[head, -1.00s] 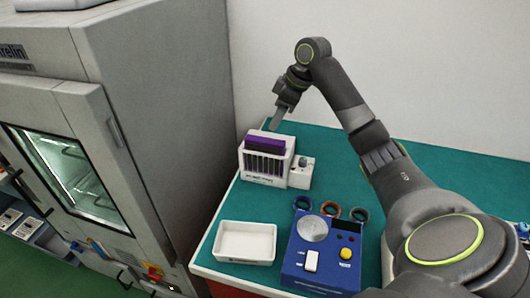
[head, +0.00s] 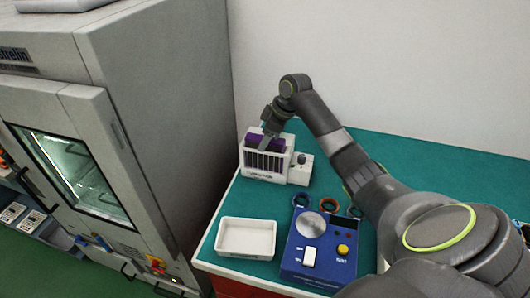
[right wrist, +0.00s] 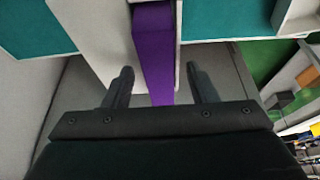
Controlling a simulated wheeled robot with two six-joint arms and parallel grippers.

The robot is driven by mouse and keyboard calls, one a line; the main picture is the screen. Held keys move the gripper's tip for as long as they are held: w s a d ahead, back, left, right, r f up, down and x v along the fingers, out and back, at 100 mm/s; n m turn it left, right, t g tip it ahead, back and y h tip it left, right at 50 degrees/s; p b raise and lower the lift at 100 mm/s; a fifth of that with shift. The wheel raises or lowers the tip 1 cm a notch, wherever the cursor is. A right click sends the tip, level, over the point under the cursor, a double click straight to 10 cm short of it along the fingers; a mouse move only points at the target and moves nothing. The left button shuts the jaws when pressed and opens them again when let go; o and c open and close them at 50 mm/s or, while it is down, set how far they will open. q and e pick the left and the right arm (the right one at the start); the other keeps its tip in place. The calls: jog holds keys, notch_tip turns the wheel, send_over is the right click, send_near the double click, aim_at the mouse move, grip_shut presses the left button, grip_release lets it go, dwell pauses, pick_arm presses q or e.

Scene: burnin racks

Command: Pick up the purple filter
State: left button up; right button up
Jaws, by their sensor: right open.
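The purple filter (head: 253,139) stands in the top of a white slotted unit at the back left of the green table. In the right wrist view the purple filter (right wrist: 153,50) runs as a long bar between my fingers. My right gripper (head: 268,146) is over the unit, its fingers at the filter's top. In the right wrist view my right gripper (right wrist: 160,80) is open, one finger on each side of the filter, with gaps showing. Whether the fingertips reach below the filter's top I cannot tell. My left gripper is not in view.
The white slotted unit (head: 262,176) has a small box with a knob (head: 300,172) at its right. A white tray (head: 246,252) and a blue device (head: 318,262) stand in front. A large grey chamber (head: 170,120) rises close on the left.

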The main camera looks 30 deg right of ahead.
jog(key=shift+f+p, duration=0.25)
jog(key=shift+p, duration=0.1)
dwell(0.5)
grip_shut()
